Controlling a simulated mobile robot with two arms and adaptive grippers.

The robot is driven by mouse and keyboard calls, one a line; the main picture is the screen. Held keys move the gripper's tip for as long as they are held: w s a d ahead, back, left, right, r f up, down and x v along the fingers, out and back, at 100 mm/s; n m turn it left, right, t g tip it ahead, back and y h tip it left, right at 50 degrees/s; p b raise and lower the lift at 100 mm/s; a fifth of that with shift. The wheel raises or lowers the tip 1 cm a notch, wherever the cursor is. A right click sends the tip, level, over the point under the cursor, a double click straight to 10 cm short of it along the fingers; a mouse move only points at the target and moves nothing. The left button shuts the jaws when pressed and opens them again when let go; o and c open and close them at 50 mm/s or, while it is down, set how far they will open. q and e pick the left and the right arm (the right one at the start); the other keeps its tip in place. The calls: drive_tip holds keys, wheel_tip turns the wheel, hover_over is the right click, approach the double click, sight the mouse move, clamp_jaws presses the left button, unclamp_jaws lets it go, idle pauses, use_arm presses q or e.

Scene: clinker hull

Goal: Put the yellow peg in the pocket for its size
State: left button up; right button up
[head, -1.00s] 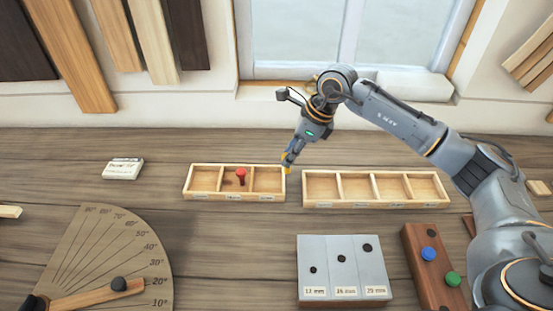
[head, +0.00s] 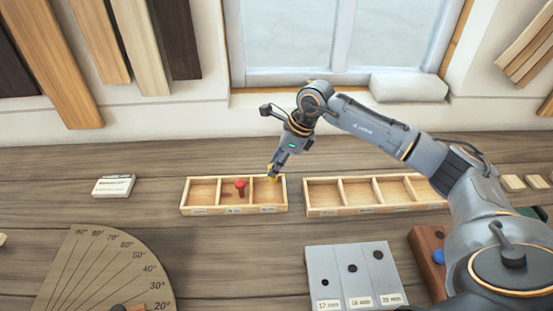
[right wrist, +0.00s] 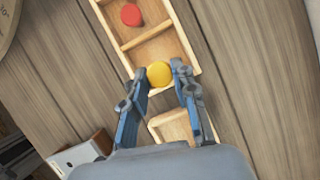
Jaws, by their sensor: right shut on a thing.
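My right gripper (head: 273,173) is shut on the yellow peg (head: 274,180) at the right-hand compartment of the left wooden tray (head: 210,211). In the right wrist view the peg's round yellow top (right wrist: 159,74) sits between the fingertips (right wrist: 161,76), within the outline of the tray's end compartment. The peg's lower end is hidden, so I cannot tell whether it touches the floor. A red peg (head: 240,186) stands in the tray's middle compartment; its top (right wrist: 131,15) also shows in the right wrist view. The tray labels are too small to read. My left gripper is out of view.
A second, longer divided tray (head: 345,211) stands to the right, with a narrow gap between. In front are a grey hole gauge (head: 330,270) and a brown rack (head: 425,245) with a blue peg (head: 438,257). A protractor board (head: 100,265) lies at left front.

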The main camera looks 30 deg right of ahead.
drive_tip(key=shift+s+f, duration=0.1)
drive_tip(key=o, duration=0.9)
drive_tip(key=v, duration=1.2)
drive_tip(key=shift+f, duration=0.1)
